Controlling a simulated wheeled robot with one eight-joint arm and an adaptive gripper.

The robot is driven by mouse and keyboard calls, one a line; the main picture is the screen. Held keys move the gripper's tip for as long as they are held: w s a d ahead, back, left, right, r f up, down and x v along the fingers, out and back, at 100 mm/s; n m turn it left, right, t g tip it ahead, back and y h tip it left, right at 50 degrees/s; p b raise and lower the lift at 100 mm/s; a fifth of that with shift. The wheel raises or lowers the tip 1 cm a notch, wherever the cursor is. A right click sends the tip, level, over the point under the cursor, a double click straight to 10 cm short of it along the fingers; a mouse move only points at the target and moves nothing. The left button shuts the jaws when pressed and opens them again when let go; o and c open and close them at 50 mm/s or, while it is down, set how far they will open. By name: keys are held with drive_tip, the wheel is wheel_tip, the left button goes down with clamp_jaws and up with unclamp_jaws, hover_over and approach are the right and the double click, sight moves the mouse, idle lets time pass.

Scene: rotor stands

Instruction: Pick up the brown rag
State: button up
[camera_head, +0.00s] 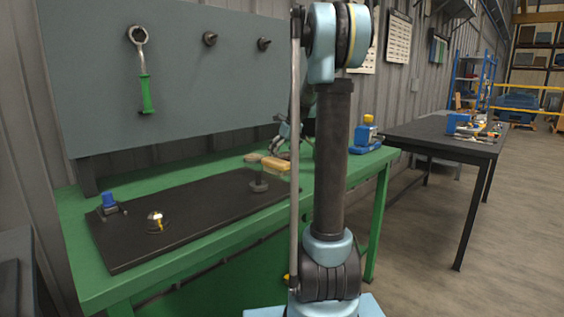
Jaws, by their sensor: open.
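A small tan, block-like item (275,165) lies on the green workbench (190,179), behind the right end of the dark mat. A smaller flat tan item (252,157) lies just left of it. Either could be the brown rag; they are too small to tell. My gripper (276,146) is partly visible beside my arm, close above these tan items, with its fingers pointing down and left. It is open, and nothing shows between its fingers. My arm hides part of the bench behind it.
The dark mat (190,222) holds a blue-topped part (109,203), a brass-and-silver part (156,221) and a grey knob-like part (259,183). A green-handled wrench (143,75) hangs on the grey panel. A dark table (440,136) stands farther right.

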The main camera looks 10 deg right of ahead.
sight(283, 155)
drive_tip(key=shift+c, duration=0.6)
drive_tip(key=c, duration=0.6)
drive_tip(key=shift+r, duration=0.15)
wheel_tip(283, 155, up, 10)
drive_tip(key=shift+f, duration=0.1)
drive_tip(key=o, duration=0.4)
drive_tip(key=c, duration=0.3)
drive_tip(key=w+a, duration=0.1)
drive_tip(key=a, duration=0.3)
drive_tip(key=w+a+f, duration=0.1)
drive_tip(key=a, duration=0.3)
drive_tip(key=w+a, duration=0.1)
drive_tip(key=a, duration=0.3)
drive_tip(key=shift+w+a+f, duration=0.1)
drive_tip(key=shift+w+f, duration=0.05)
drive_tip(key=shift+w, duration=0.05)
drive_tip(key=shift+f, duration=3)
